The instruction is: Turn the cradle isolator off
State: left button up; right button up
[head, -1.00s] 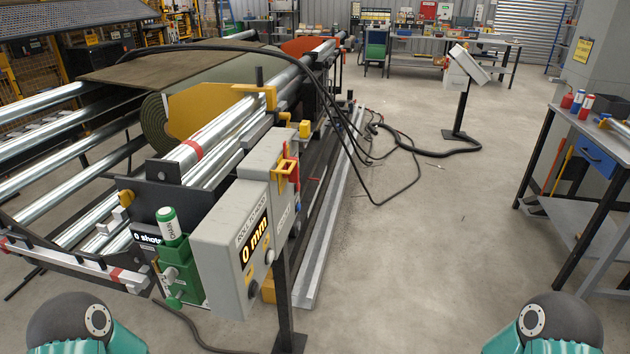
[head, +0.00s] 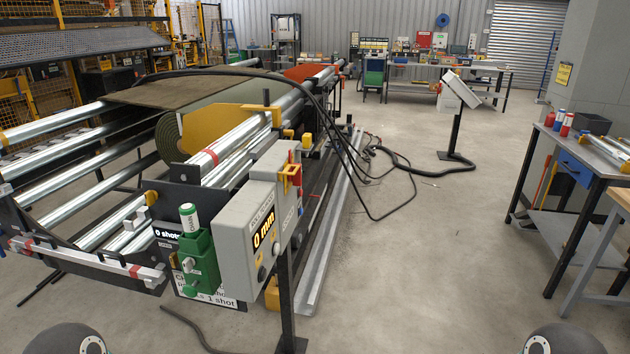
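The grey control box (head: 236,246) of the cradle stands on a black post left of centre, with a display reading "0 mm". A red and yellow switch (head: 291,178), which looks like the isolator, sits on the box's right side. Its red handle appears roughly upright; I cannot read its markings. Neither gripper is in view. Only rounded dark parts of my two arms show at the bottom left and bottom right edges, well apart from the box.
The roller cradle with a turf roll (head: 168,138) fills the left. A green holder (head: 197,262) with a bottle is beside the box. Cables (head: 385,205) and a pedestal console (head: 458,90) lie beyond. A workbench (head: 565,150) stands right. The centre-right floor is clear.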

aim_at(297, 180)
jog(key=i, duration=1)
jog(key=u, duration=1.15)
jog(key=k, duration=0.75)
jog(key=z, duration=0.35)
jog(key=i, duration=0.95)
jog(key=z, duration=0.1)
